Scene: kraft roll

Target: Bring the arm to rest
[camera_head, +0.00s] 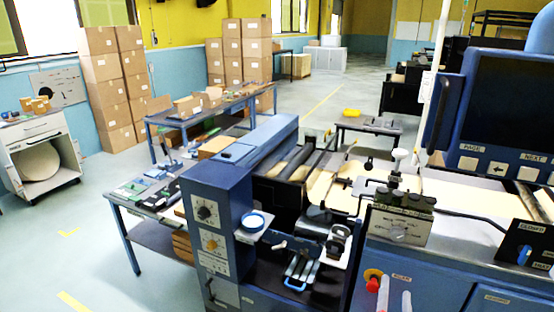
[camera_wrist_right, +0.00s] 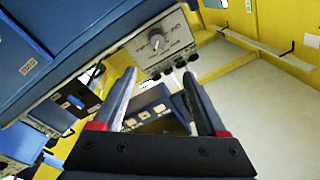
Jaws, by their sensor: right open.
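My right gripper (camera_head: 395,287) shows at the bottom edge of the head view, in front of the blue machine's front panel. Its two pale fingers point up and stand apart with nothing between them. In the right wrist view the gripper (camera_wrist_right: 158,82) is also open and empty, its dark fingers spread. Beyond the fingertips is a grey box with a dial (camera_wrist_right: 157,42); whether the fingers are near it is hard to tell. The rest of my right arm is hidden below the frame. My left gripper is not in view.
The blue machine (camera_head: 215,215) fills the centre and right, with a grey control box (camera_head: 397,229) and a red knob (camera_head: 373,284) close to the right gripper. A dark screen (camera_head: 510,100) rises at right. Stacked cartons (camera_head: 103,85) stand at the back left. Open floor (camera_head: 60,270) lies at left.

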